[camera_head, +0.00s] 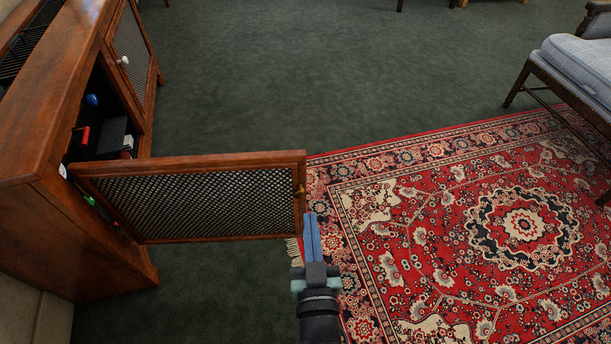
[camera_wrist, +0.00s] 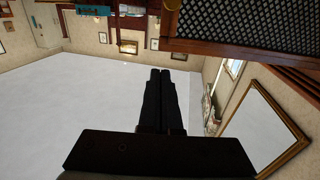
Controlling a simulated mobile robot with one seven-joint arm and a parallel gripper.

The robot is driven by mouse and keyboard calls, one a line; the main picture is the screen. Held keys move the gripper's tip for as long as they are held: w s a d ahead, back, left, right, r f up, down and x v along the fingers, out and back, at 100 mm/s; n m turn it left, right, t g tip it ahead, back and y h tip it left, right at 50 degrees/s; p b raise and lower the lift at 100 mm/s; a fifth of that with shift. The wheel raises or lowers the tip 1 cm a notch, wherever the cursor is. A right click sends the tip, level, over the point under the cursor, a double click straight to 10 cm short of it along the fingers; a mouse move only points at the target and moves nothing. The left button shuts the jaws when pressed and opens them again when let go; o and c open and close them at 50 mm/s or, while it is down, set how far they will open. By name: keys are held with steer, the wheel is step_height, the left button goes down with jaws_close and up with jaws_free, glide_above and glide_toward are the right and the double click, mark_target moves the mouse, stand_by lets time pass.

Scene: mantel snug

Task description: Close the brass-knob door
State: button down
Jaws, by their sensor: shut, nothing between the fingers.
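The brass-knob door (camera_head: 198,200) is a wooden frame with a dark lattice panel. It stands wide open, swung out from the wooden cabinet (camera_head: 66,120). Its small brass knob (camera_head: 299,190) is near the free edge at the right. My gripper (camera_head: 312,226) is shut and empty, just beyond the free edge, a little below the knob. Whether it touches the door I cannot tell. In the wrist view, my shut fingers (camera_wrist: 160,78) point toward the room, and the lattice door (camera_wrist: 245,28) shows at the upper right.
A second lattice door with a white knob (camera_head: 123,60) is shut at the cabinet's far end. Several small items lie inside the open compartment (camera_head: 104,140). A red patterned rug (camera_head: 440,215) lies at right, with a cushioned chair (camera_head: 575,75) beyond. Green carpet ahead is clear.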

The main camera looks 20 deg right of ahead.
mark_target(305, 158)
steer(key=b+x, duration=0.4)
steer(key=x, duration=0.9)
steer(key=shift+w+r+b, duration=0.2)
steer(key=shift+w+b, duration=0.1)
steer(key=shift+b, duration=0.1)
steer(key=shift+w, duration=0.15)
